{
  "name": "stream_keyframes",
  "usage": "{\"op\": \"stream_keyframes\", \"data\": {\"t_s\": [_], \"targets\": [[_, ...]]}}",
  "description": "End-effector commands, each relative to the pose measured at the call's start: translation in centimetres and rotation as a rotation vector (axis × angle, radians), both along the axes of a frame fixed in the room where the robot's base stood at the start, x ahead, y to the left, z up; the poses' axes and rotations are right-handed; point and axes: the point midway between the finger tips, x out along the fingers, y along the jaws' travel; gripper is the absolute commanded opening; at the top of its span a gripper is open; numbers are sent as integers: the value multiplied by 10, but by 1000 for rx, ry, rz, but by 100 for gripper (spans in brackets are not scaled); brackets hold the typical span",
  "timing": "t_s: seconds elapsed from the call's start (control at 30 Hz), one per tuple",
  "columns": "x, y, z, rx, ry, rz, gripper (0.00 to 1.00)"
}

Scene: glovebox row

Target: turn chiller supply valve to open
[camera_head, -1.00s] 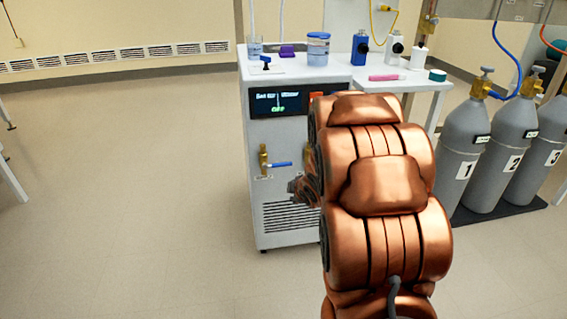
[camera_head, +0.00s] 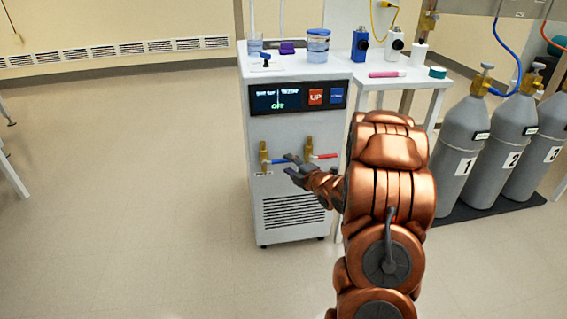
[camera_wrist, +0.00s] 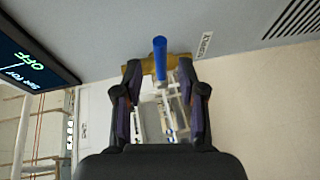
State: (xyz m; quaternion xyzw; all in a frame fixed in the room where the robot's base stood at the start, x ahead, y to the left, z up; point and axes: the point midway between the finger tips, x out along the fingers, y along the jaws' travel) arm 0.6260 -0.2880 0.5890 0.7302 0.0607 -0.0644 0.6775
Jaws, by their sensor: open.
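The chiller (camera_head: 295,140) is a white cabinet with two brass valves on its front. The left valve (camera_head: 263,157) has a blue lever (camera_head: 277,161) sticking out sideways to the right. The right valve (camera_head: 308,150) has a red lever (camera_head: 325,156), also sideways. My gripper (camera_head: 290,164) is open at the blue lever's tip. In the wrist view, the blue lever (camera_wrist: 160,57) lies between the spread fingers of my gripper (camera_wrist: 159,78), with the brass body behind it; contact is not clear.
The chiller's display (camera_head: 278,101) reads OFF, beside an orange UP button (camera_head: 316,97) and a blue button (camera_head: 337,96). A jar (camera_head: 317,45) stands on top. A white side table (camera_head: 400,82) and grey gas cylinders (camera_head: 463,140) stand right. The floor at left is clear.

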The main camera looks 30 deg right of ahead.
Motion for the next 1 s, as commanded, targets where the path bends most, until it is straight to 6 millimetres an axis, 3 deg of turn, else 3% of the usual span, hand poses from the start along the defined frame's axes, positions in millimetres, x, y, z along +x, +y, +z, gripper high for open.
{"op": "stream_keyframes", "data": {"t_s": [0.3,0.7,1.0], "targets": [[37,1,-7,0,0,1,40],[43,0,-9,1,4,-2,40],[43,0,-9,1,4,-1,11]]}}
